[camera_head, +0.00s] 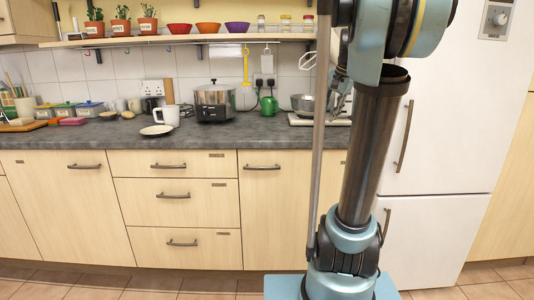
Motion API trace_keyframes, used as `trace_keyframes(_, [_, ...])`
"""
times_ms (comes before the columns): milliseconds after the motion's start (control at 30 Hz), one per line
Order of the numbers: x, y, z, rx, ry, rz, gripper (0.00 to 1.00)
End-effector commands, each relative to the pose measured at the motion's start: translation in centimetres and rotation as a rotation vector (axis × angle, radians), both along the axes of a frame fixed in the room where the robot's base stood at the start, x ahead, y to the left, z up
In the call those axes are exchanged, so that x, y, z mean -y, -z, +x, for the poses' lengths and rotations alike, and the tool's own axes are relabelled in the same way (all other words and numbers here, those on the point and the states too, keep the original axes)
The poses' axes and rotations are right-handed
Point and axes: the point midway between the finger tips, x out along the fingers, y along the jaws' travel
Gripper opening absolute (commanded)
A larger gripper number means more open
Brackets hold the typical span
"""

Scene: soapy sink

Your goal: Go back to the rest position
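My arm rises from its blue base in the right half of the head view and folds at the top of the picture. My gripper (338,105) shows only in part, just left of the dark arm tube and in front of a metal pan (309,103). It is small and partly hidden by the arm, so its opening and whether it holds anything cannot be made out. A white mug (167,116) and a small plate (156,130) stand on the counter to the left, apart from the gripper.
The grey counter (80,138) runs along the wall, with a black-and-steel cooker (214,103) and several coloured containers. A shelf (190,38) with bowls and potted plants hangs above. The white fridge (445,130) stands right, behind my arm. Floor shows in front of the cabinets.

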Motion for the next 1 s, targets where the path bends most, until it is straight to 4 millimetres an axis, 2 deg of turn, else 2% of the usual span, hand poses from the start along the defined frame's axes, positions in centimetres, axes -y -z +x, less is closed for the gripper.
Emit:
trace_keyframes(33, [-0.7, 1.1, -1.7, -0.001, -0.033, -0.017, 0.35])
trace_keyframes(300, [-3.3, 7.4, -10.2, -0.008, -0.224, -0.121, 0.35])
trace_keyframes(467, [-4.3, 11.7, -15.0, -0.012, -0.338, -0.179, 0.35])
trace_keyframes(700, [-5.2, 18.8, -21.9, -0.018, -0.511, -0.267, 0.35])
trace_keyframes(900, [-5.3, 24.6, -26.7, -0.026, -0.641, -0.332, 0.35])
trace_keyframes(1000, [-5.1, 26.6, -28.3, -0.029, -0.685, -0.353, 0.35])
